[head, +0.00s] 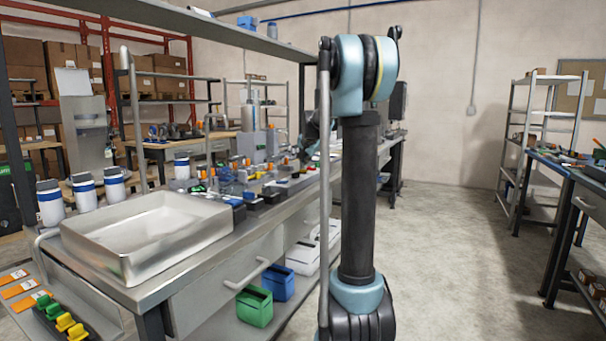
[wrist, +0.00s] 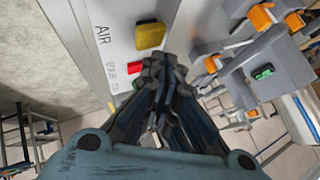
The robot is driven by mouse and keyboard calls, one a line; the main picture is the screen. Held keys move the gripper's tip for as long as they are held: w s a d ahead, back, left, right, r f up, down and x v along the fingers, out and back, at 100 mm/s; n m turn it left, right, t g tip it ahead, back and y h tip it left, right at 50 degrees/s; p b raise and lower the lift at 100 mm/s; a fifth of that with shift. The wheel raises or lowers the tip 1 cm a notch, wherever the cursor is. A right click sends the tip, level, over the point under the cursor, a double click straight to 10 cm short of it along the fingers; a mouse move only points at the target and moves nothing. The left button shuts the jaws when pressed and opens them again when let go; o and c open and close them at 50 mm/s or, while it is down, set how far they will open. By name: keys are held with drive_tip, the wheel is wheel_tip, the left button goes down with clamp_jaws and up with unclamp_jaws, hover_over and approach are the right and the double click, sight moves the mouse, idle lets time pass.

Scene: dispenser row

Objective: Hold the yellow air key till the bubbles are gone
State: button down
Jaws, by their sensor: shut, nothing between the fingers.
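The yellow air key (wrist: 150,37) shows in the wrist view, on a light panel (wrist: 112,62) lettered "AIR". My gripper (wrist: 161,62) is shut and empty. Its fingertips appear just below the yellow key in the picture; I cannot tell whether they touch it. A red key (wrist: 135,69) and a small green one sit beside the fingers on the same panel. In the head view my arm reaches over the long bench and hides part of it; the air key cannot be made out there. No bubbles can be made out in either view.
Grey fixtures with orange knobs (wrist: 261,17) and a green part (wrist: 263,72) stand right of my fingers. In the head view, a metal tray (head: 150,225) and white-and-blue bottles (head: 85,193) occupy the near bench. The floor (head: 450,250) to the right is clear.

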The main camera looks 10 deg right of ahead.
drive_tip(key=shift+f, duration=0.9)
idle(1.1)
drive_tip(key=shift+r, duration=0.1)
idle(1.0)
drive_tip(key=shift+r, duration=0.85)
drive_tip(key=shift+r, duration=0.1)
drive_tip(key=shift+r, duration=2.45)
drive_tip(key=s+f+n+g, duration=0.15)
drive_tip(key=s+f, duration=0.25)
drive_tip(key=s, duration=0.7)
drive_tip(key=s+f+n+g, duration=0.15)
drive_tip(key=s+f, duration=0.25)
drive_tip(key=s, duration=0.6)
drive_tip(key=s+f+n+g, duration=0.15)
drive_tip(key=s+f, duration=0.25)
drive_tip(key=s, duration=0.7)
drive_tip(key=s+f+n+g, duration=0.1)
drive_tip(key=s+f+n, duration=0.1)
drive_tip(key=s+f, duration=0.7)
drive_tip(key=s+f+n+g, duration=0.1)
drive_tip(key=s+f+n, duration=0.1)
drive_tip(key=s+f, duration=0.7)
drive_tip(key=s+a, duration=0.1)
drive_tip(key=s, duration=0.5)
drive_tip(key=shift+s+n, duration=0.25)
drive_tip(key=shift+n, duration=0.1)
